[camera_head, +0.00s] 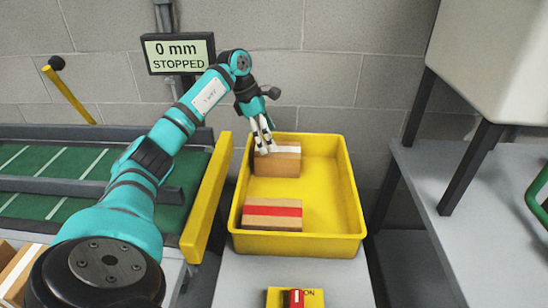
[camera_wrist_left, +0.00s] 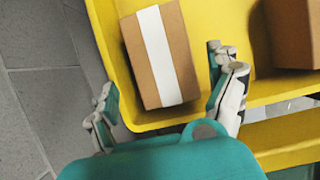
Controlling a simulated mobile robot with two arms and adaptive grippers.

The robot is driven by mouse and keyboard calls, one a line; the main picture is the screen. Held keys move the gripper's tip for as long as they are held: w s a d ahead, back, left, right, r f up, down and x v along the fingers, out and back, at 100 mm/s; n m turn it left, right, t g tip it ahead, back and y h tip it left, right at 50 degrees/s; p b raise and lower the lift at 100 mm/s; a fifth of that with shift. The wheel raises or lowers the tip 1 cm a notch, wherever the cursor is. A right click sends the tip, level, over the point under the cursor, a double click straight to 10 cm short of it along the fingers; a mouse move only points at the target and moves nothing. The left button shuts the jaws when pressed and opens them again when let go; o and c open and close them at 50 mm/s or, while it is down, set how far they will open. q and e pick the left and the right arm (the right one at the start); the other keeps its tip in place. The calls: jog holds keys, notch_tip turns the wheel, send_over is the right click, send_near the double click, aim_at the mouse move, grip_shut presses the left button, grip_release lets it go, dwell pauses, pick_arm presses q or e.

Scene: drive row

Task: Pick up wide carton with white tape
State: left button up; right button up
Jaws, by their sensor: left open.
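The wide carton with white tape (camera_head: 280,163) is brown and lies at the back left inside a yellow tray (camera_head: 353,195). In the left wrist view the carton (camera_wrist_left: 142,58) shows a white tape strip along its top. My left gripper (camera_head: 264,142) is open over the carton's back left part and hides some of it. In the left wrist view its fingers (camera_wrist_left: 165,95) appear on either side of the carton's near end, with gaps between. I cannot tell how far down the fingers reach. My right gripper is not in view.
A brown carton with red tape (camera_head: 272,214) lies at the tray's front left. A green conveyor (camera_head: 60,180) with a yellow end guard (camera_head: 208,200) stands left. A grey bench (camera_head: 450,190) stands right. The tray's right side is clear. A sign (camera_head: 180,54) reads "0 mm STOPPED".

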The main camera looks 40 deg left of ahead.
aim_at(278, 153)
pick_arm(q)
jog(key=shift+d+f, duration=0.2)
jog(key=shift+d, duration=0.05)
jog(key=x, duration=0.5)
jog(key=shift+w+d+f, duration=0.1)
jog(key=shift+d+f, duration=0.05)
jog(key=shift+f, duration=0.15)
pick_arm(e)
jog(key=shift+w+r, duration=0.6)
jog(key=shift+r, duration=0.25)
pick_arm(q)
jog(key=shift+f, duration=0.1)
jog(key=c, duration=1.3)
